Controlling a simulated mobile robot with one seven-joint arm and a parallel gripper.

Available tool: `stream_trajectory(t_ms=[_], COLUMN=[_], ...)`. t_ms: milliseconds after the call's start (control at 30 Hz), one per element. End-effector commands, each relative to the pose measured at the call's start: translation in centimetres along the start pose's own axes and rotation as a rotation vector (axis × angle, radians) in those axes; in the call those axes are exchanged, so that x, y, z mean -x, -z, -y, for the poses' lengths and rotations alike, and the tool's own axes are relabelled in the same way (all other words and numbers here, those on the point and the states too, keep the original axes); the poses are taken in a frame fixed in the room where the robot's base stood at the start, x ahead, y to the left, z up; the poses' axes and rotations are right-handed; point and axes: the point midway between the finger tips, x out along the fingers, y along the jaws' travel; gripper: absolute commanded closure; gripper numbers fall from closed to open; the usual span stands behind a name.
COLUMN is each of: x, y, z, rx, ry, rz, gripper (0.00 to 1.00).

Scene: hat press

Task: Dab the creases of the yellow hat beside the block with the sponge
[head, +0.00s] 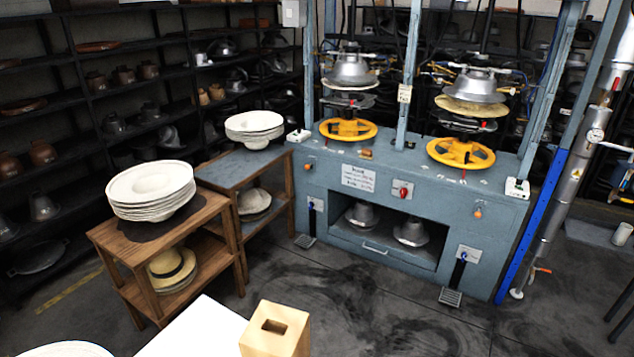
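A pale yellow straw hat (170,263) with a dark band lies on the lower shelf of the wooden side table at left, on top of other hats. A light wooden block (276,330) with a dark slot in its top stands at the bottom edge, cut off by the frame. No yellow hat shows right beside this block. I cannot make out a sponge for certain; a small orange-brown piece (366,154) lies on the press top, too small to tell. My gripper is not in view.
The blue-grey press (395,182) with two yellow wheels (461,153) stands at centre right. A stack of white hats (151,192) sits on the wooden table (220,208). A white flat surface (195,330) lies left of the block. Dark floor (370,310) before the press is clear.

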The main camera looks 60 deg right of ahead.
Motion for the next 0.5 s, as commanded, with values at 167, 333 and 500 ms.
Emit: stream_trajectory(t_ms=[167,333,500], x=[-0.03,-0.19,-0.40], y=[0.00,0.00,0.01], z=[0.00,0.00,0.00], rx=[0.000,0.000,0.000], ry=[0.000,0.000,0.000], rz=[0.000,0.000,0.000], gripper=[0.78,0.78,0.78])
